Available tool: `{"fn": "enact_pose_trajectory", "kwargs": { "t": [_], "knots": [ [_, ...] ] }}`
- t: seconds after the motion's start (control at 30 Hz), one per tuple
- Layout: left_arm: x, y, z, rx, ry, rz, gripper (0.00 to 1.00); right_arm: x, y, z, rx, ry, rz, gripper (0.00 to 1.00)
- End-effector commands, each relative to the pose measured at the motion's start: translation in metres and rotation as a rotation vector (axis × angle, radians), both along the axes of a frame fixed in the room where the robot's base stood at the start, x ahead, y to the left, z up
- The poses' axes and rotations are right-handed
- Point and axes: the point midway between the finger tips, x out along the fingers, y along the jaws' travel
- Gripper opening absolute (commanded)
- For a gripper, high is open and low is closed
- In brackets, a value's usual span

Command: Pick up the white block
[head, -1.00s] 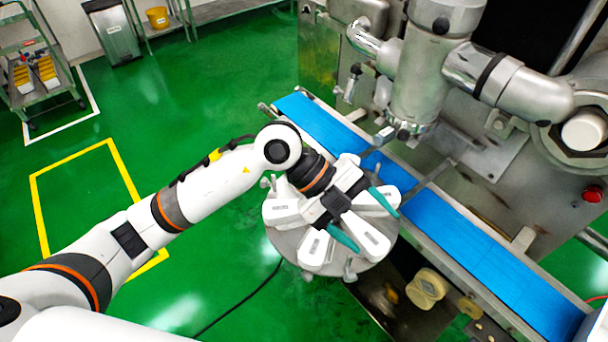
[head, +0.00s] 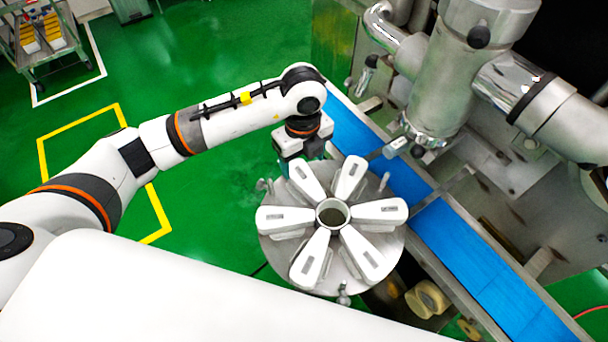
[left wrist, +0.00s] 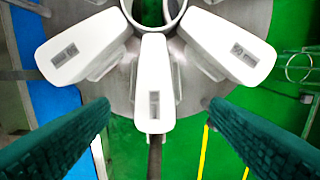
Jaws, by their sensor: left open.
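Several white wedge-shaped blocks lie in a star around a metal ring (head: 333,214) on a round metal disc (head: 285,262). The upper-left block (head: 308,181) is nearest my left gripper (head: 303,150), which is at the disc's upper-left edge in the head view. Its fingers are mostly hidden there by my wrist. In the left wrist view my left gripper (left wrist: 158,103) is open, with its dark teal fingers apart. One white block (left wrist: 153,75) points out between the fingers, not visibly touching them. Two more white blocks flank it. My right gripper is not in view.
A blue conveyor belt (head: 465,255) runs along the disc's right side. The steel machine (head: 432,90) with its pipes stands beyond it. A wheeled cart (head: 40,40) stands at the far left. The green floor left of the disc is mostly clear.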

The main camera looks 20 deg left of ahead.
Motion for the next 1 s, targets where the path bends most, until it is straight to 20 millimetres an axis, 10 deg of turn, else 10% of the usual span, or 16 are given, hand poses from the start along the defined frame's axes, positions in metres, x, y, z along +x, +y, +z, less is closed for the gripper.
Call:
{"fn": "enact_pose_trajectory", "kwargs": {
  "t": [0.17,0.47,0.83,1.0],
  "knots": [
    [0.001,0.000,-0.015,-0.001,-0.001,0.000,0.71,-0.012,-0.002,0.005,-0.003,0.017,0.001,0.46],
    [0.002,0.001,-0.052,-0.001,0.002,0.001,0.71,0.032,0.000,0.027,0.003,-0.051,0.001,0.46],
    [0.003,0.001,-0.068,-0.003,-0.003,0.000,0.71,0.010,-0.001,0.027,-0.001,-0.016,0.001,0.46],
    [0.003,0.001,-0.068,-0.003,-0.002,0.000,0.45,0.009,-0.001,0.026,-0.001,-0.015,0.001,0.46]
  ]
}}
